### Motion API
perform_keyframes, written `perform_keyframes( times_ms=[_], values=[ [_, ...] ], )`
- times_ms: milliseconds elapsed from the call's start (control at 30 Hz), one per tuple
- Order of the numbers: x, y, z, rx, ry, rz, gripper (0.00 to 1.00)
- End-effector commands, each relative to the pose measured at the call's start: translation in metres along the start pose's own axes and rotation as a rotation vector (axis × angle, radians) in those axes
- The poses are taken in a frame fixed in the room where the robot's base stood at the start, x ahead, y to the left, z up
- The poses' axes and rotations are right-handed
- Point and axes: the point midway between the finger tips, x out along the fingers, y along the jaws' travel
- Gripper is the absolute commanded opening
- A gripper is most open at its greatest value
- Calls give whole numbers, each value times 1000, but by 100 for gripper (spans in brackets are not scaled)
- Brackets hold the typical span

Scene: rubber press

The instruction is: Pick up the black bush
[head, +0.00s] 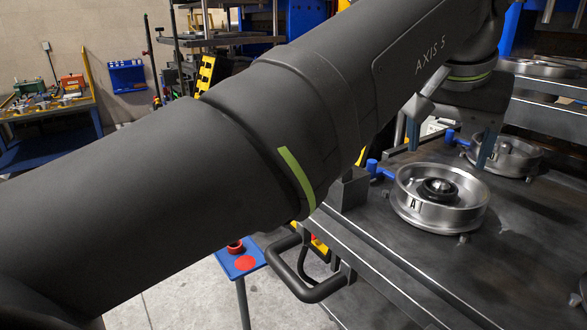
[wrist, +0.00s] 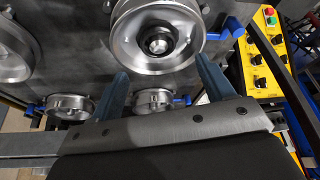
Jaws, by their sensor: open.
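The black bush (head: 437,188) sits in the middle of a round silver metal mould (head: 410,217) marked "A" on the dark press plate. In the wrist view the bush (wrist: 159,41) shows as a dark ring around a bright metal core. My gripper (head: 449,155) is open and empty, with its two blue-grey fingers wide apart near the mould. In the wrist view my gripper (wrist: 160,67) has its fingertips on either side of the mould's near rim, short of the bush in the picture. The exact height of the fingers above the mould is hard to tell.
Another round mould (head: 512,158) stands behind on the plate, and several show in the wrist view. Blue handles (head: 374,166) stick out beside the moulds. A yellow control box (wrist: 265,50) stands at the right in the wrist view. A small blue stand (head: 240,262) is below.

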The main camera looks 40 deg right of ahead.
Motion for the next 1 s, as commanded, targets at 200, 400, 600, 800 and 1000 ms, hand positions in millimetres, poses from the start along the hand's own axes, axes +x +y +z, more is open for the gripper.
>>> perform_keyframes(
  times_ms=[200,400,600,800,1000],
  values=[
    [26,0,0,0,-1,0,74],
    [44,1,0,0,-2,0,74],
    [73,2,0,0,-1,0,74],
    [80,2,0,0,0,0,74],
    [82,2,1,0,-5,0,58]
  ],
)
